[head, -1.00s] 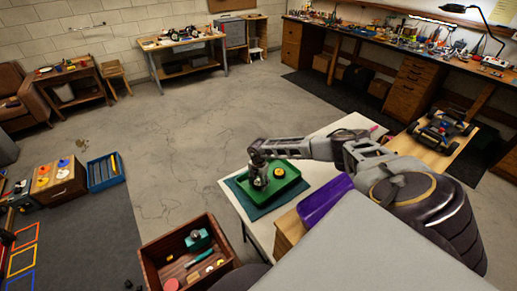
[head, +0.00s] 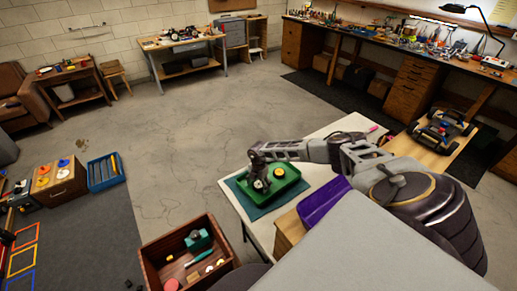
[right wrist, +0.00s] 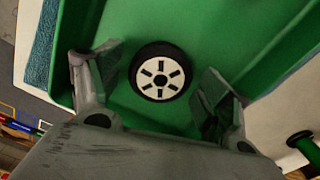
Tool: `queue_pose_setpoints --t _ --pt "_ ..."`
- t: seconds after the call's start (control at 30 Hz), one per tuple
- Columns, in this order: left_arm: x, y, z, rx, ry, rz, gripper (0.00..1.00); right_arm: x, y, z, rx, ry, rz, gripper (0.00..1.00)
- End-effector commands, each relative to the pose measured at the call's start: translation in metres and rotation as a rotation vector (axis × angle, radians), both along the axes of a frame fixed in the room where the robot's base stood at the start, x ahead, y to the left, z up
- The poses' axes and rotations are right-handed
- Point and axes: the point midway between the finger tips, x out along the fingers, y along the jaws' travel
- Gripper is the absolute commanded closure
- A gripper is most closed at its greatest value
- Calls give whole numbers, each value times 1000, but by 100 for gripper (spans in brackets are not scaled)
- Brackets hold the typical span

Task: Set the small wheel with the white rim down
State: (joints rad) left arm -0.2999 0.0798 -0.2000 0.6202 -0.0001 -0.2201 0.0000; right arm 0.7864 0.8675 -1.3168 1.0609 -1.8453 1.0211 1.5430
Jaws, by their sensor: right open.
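The small wheel with the white rim (right wrist: 160,72) has a black tyre. It lies flat, rim up, on the floor of the green tray (right wrist: 230,30), which also shows in the head view (head: 294,185). My right gripper (right wrist: 157,82) is open, with one finger on each side of the wheel and a visible gap to each. In the head view my right gripper (head: 258,184) is low over the left part of the tray and partly covers the wheel. My left gripper is not in view.
A second small wheel with a yellow centre (head: 280,172) is in the tray, right of the gripper. A purple bin (head: 322,203) stands close by on the right. A wooden box of tools (head: 190,262) is at the lower left. An RC car chassis (head: 442,131) sits farther right.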

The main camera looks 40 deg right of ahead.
Motion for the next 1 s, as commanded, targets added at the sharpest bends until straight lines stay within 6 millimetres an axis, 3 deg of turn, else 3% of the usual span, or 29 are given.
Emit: queue_pose_setpoints --t 0.57,1.0 --pt "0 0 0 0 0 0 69 1 -1 13 0 -1 1 22" --pt "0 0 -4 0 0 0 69 1 -1 58 -1 -2 0 22"
